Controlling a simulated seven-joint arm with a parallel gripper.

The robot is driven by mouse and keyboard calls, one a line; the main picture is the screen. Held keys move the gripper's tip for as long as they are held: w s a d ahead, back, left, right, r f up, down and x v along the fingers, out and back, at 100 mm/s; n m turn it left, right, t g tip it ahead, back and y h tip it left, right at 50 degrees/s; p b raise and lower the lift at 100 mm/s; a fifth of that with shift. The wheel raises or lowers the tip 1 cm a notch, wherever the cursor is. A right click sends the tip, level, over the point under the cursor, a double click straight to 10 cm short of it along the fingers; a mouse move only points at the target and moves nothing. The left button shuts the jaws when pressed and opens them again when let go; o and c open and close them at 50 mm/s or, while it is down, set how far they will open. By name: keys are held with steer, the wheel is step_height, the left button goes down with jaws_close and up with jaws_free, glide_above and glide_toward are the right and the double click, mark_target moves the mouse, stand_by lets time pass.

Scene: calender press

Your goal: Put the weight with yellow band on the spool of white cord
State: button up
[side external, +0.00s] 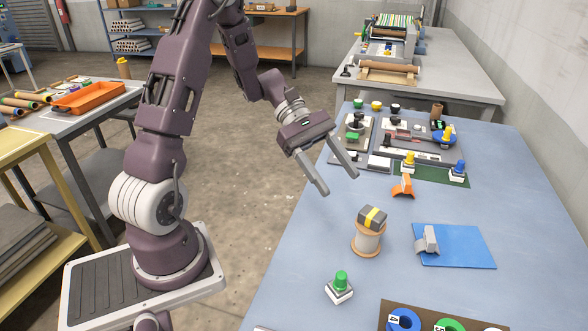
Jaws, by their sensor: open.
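The weight with the yellow band (372,217) is a dark grey block with a yellow stripe. It sits on top of the spool of white cord (368,241), which stands upright on the blue-grey table with tan flanges and pale cord between them. The weight looks slightly turned relative to the spool. My gripper (341,183) is open and empty, its two fingers apart. It appears up and to the left of the weight, clear of it. Nothing hides the weight or the upper spool.
A green-knobbed block (340,287) stands in front of the spool. To the right, a grey clamp-like piece (428,240) rests on a blue sheet (468,247). An orange piece (403,187) and a control panel (405,137) lie behind. The table (300,262) is clear left of the spool.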

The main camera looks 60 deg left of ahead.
steer(key=s+d+r+m+g+y, duration=0.2)
steer(key=s+d+r+m+y, duration=0.35)
steer(key=s+m, duration=0.25)
steer(key=s+r+m+t+y, duration=0.5)
steer(key=s+m+y, duration=0.1)
steer(key=s+m, duration=0.4)
steer(key=shift+a, duration=0.3)
